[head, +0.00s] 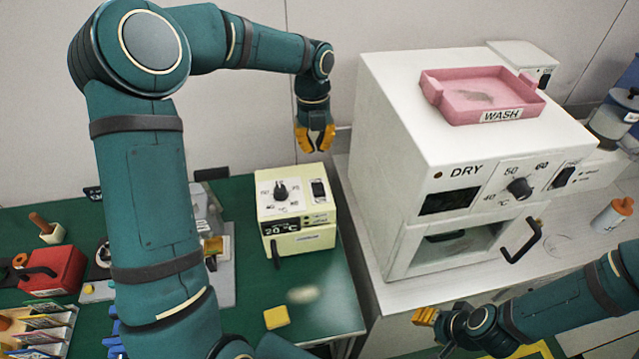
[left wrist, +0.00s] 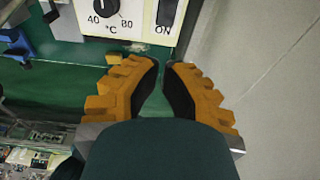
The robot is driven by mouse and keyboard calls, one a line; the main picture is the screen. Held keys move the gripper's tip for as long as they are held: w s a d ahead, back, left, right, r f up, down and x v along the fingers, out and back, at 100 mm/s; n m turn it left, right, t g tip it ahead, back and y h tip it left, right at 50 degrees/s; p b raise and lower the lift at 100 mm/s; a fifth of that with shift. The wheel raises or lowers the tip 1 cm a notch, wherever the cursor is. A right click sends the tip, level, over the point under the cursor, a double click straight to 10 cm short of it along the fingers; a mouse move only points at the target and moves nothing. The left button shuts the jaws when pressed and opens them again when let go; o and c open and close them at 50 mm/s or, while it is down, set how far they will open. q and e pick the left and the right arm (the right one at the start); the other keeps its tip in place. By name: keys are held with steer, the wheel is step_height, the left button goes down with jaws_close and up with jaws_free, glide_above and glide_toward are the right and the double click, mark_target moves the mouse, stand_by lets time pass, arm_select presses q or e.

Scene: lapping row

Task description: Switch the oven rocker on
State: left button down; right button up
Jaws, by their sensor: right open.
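The white oven (head: 385,150), marked DRY, stands on the right. Its black rocker (head: 563,177) is at the right end of the front panel, right of the temperature dial (head: 520,188); which side is pressed is too small to tell. My left gripper (head: 315,150) points down above and behind the cream unit (head: 300,243), left of the oven and apart from it. In the left wrist view its fingertips (left wrist: 163,65) nearly meet, with nothing between them. My right gripper (head: 428,318) is open and empty, low in front of the oven.
The cream unit has its own dial (head: 281,192) and rocker (head: 319,190); its ON panel shows in the left wrist view (left wrist: 130,20). A pink WASH tray (head: 462,108) sits on the oven. A yellow block (head: 276,317) lies on the green bench (head: 335,300). The oven's handle (head: 522,240) juts forward.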

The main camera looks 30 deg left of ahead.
mark_target(317, 198)
arm_select(q)
steer(key=shift+s, duration=0.1)
steer(key=f, duration=0.4)
steer(key=s+f, duration=0.1)
steer(key=f, duration=0.4)
steer(key=d+f+b, duration=0.1)
steer(key=f, duration=0.4)
steer(key=shift+s, duration=0.15)
steer(key=shift+s+d+f, duration=0.1)
steer(key=shift+f, duration=0.3)
steer(key=shift+r, duration=0.15)
steer(key=shift+r+p, duration=0.55)
steer(key=shift+r, duration=0.2)
